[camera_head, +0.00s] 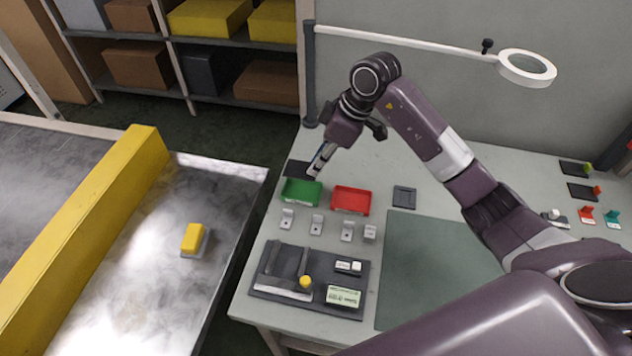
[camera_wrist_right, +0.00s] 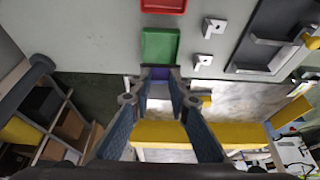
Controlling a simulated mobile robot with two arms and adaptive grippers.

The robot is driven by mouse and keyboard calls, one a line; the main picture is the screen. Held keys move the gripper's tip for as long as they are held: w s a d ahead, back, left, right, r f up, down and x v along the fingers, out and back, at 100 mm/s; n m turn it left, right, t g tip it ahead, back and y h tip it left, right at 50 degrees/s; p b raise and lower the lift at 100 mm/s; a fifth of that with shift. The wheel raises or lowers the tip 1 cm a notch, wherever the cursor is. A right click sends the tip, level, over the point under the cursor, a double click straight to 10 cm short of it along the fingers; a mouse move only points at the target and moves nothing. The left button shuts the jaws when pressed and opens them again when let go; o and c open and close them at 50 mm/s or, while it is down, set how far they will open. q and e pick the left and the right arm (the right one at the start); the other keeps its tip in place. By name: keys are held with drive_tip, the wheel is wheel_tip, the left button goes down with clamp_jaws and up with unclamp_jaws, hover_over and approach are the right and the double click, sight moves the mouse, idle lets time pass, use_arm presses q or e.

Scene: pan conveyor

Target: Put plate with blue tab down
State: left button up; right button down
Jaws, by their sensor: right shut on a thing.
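My right gripper (camera_head: 318,168) is near the back left corner of the workbench, just behind the green tray (camera_head: 302,192). It is shut on the blue tab (camera_wrist_right: 160,74), which shows between its fingertips in the right wrist view. A dark flat plate (camera_head: 297,168) shows beside the fingertips in the head view, partly hidden by the gripper and the tray. I cannot tell whether the plate touches the bench. My left gripper is not in view.
A red tray (camera_head: 351,199) stands right of the green one, and a small dark square (camera_head: 404,196) lies further right. Plates with green (camera_head: 574,168) and red (camera_head: 584,191) tabs lie at the far right. A conveyor (camera_head: 215,200) carries a yellow-topped block (camera_head: 193,237). A lamp (camera_head: 526,67) overhangs.

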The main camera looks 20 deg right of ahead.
wheel_tip(320, 180, down, 5)
drive_tip(key=shift+r, duration=0.1)
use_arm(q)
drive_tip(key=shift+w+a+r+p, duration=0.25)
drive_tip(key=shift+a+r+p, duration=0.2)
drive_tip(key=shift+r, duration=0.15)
use_arm(e)
drive_tip(key=shift+f, duration=1.95)
drive_tip(key=shift+f, duration=0.15)
drive_tip(key=c, duration=2.1)
unclamp_jaws()
